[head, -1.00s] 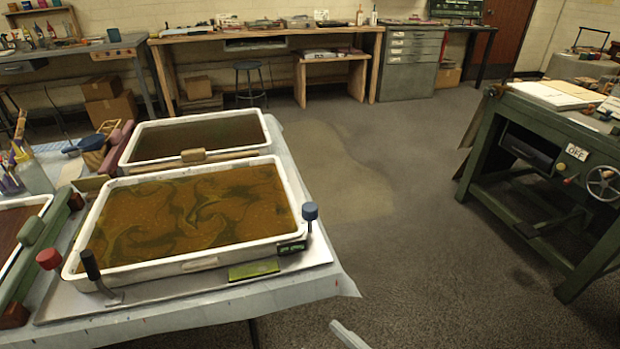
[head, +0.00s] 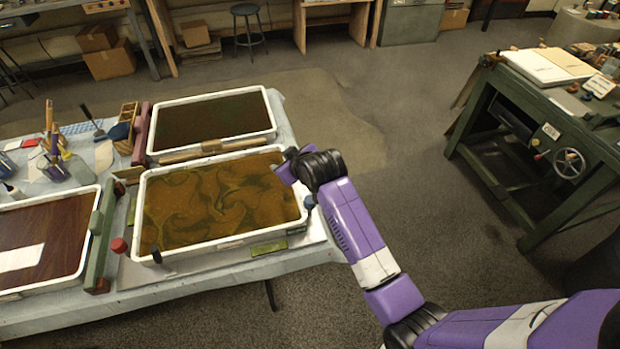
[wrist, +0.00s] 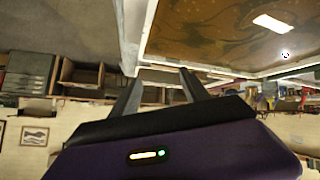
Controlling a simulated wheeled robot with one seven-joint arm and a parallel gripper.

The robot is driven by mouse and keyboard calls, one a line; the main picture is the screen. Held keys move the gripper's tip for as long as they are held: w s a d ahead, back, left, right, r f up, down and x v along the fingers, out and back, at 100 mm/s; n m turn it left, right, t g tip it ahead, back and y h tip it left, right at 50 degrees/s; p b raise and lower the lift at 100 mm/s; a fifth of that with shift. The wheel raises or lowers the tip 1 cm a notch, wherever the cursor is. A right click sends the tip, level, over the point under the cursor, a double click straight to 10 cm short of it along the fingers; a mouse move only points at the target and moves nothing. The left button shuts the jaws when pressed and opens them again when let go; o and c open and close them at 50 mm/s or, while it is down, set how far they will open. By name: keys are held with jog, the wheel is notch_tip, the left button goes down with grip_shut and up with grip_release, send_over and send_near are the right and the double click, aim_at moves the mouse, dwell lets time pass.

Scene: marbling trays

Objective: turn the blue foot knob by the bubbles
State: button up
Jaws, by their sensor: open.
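The blue foot knob (head: 310,201) stands at the right front corner of the amber marbled tray (head: 222,243), partly beside my arm. The wrist view looks inverted and does not clearly show the knob.
A red knob (head: 119,246) and a black handle (head: 156,255) stand at the tray's left front. A dark-filled tray (head: 211,97) lies behind, and a brown tray (head: 40,289) at left. Open floor separates the table from the green press (head: 535,150) at right.

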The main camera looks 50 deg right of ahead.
jog(key=d+r+g+y+p, duration=0.1)
jog(key=d+r+g+p, duration=0.2)
jog(key=r, duration=0.1)
jog(key=n+g+y, duration=0.3)
jog(key=g, duration=0.4)
send_over(310, 197)
jog(key=f, duration=0.4)
jog(key=shift+s+a+f, duration=0.25)
jog(key=shift+s+a, duration=0.05)
jog(key=shift+f+p, duration=0.55)
jog(key=shift+f, duration=3.2)
grip_shut()
